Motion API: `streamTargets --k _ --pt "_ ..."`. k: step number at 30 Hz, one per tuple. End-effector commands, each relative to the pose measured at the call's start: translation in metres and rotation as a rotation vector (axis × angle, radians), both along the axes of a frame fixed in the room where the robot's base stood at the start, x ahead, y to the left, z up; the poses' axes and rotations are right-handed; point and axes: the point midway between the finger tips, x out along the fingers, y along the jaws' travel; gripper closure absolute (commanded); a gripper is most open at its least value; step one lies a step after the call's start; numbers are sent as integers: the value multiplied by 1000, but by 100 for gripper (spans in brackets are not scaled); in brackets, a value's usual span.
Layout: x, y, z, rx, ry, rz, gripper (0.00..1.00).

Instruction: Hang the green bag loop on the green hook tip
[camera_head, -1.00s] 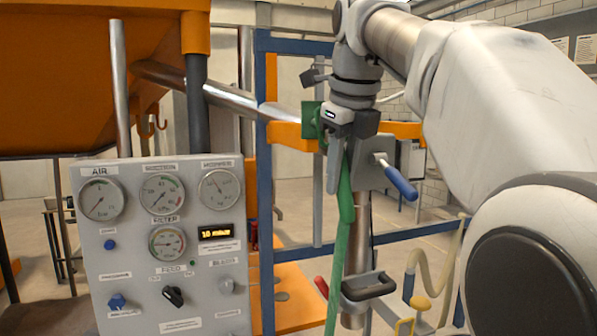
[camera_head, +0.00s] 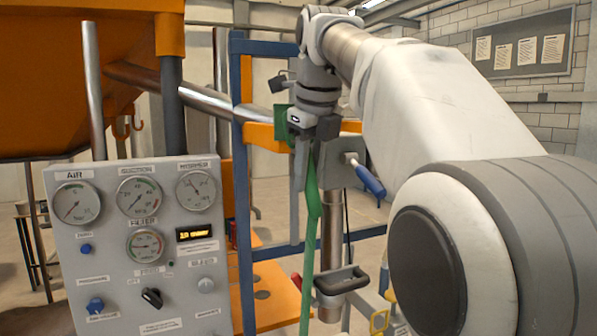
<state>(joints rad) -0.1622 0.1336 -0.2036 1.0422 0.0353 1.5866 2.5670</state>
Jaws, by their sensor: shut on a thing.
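My gripper (camera_head: 302,152) points down at the orange crossbeam, in the upper middle of the head view. It is shut on the top of a green strap, which I take to be the green bag loop (camera_head: 310,215). The strap hangs below the fingers, past the bottom edge of the frame. The bag body is not visible. A green plate (camera_head: 281,122), perhaps the mount of the green hook, shows just left of my gripper. The hook tip is hidden behind my gripper, and I cannot tell whether the loop touches it.
A grey gauge panel (camera_head: 113,250) stands at the front left. The orange crossbeam (camera_head: 262,137) and blue frame (camera_head: 243,200) are close to my gripper. A blue-handled lever (camera_head: 370,181) sticks out on the right. A black handle (camera_head: 341,281) is below. Orange hooks (camera_head: 121,128) hang far left.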

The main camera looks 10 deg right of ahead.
Motion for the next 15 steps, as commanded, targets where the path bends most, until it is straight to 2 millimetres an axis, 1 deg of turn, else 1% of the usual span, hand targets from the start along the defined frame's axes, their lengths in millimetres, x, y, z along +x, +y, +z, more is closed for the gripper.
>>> streamTargets --k 1,13,14,15 --pt "7 4 -6 2 0 5 100" --pt "7 5 -8 3 3 7 100" --pt "7 5 -8 2 3 7 68" --pt "7 5 -8 2 3 7 61"
